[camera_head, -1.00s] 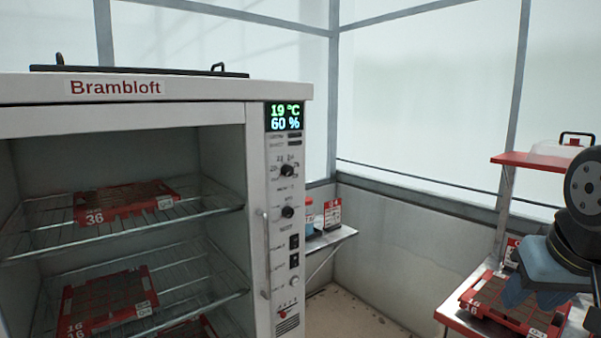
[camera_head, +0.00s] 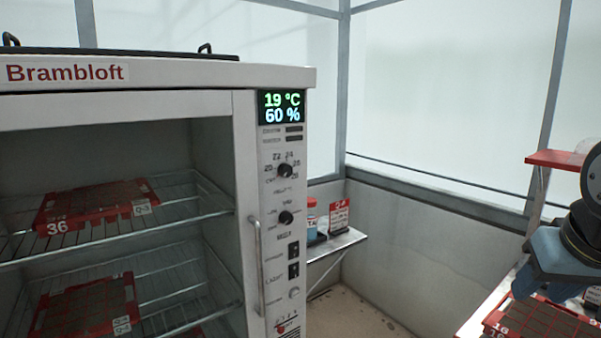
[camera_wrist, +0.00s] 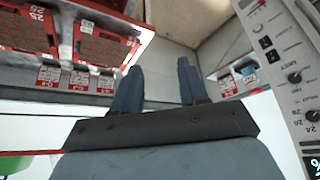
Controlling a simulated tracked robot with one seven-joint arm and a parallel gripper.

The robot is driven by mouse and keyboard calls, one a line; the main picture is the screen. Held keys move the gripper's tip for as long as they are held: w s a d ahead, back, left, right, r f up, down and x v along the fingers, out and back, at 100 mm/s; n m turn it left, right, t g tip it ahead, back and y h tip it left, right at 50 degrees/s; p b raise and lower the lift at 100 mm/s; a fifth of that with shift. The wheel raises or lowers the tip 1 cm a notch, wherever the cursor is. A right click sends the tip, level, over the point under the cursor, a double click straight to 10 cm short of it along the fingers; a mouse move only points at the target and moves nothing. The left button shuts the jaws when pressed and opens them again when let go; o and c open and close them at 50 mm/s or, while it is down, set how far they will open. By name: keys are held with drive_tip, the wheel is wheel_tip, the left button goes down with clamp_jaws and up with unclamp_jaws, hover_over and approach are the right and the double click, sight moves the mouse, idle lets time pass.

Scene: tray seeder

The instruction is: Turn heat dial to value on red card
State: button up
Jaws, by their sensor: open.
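The heat dial (camera_head: 286,170) is the upper black knob on the white cabinet's control strip, ringed by numbers such as 22 and 24. Its exact pointer setting is too small to read. It also shows upside down in the wrist view (camera_wrist: 308,117). A red card (camera_head: 339,217) stands on a small side shelf behind the cabinet; its value is not legible. Several red-and-white cards show in the wrist view, also unreadable. My gripper (camera_wrist: 157,75) is open and empty, its blue fingers apart and well away from the dial. In the head view it is at the right edge.
The display (camera_head: 282,107) reads 19 °C and 60 %. A second knob (camera_head: 286,218), switches and a vertical handle (camera_head: 258,265) lie below the dial. Red seed trays sit on the cabinet's wire racks. A red stand with trays (camera_head: 540,322) is at right. Floor between is clear.

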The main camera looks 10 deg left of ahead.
drive_tip(key=shift+o, duration=0.8)
drive_tip(key=shift+w, duration=0.2)
drive_tip(key=shift+o, duration=1.4)
drive_tip(key=w+r+n+t, duration=0.1)
drive_tip(key=w+n, duration=0.3)
drive_tip(key=w, duration=0.3)
drive_tip(key=shift+a+r+n+t, duration=0.25)
drive_tip(key=shift+a+n+t, duration=0.05)
drive_tip(key=shift+a+t, duration=0.1)
drive_tip(key=w+a+r+n+t, duration=0.2)
drive_tip(key=w+a+n, duration=0.1)
drive_tip(key=w+n, duration=0.4)
drive_tip(key=n+y, duration=1.5)
drive_tip(key=n, duration=1.4)
approach(290, 171)
drive_tip(key=shift+t, duration=0.3)
drive_tip(key=x, duration=0.9)
drive_tip(key=shift+s+a+f, duration=0.1)
drive_tip(key=shift+s+f, duration=0.05)
drive_tip(key=shift+s, duration=0.1)
drive_tip(key=c, duration=1.1)
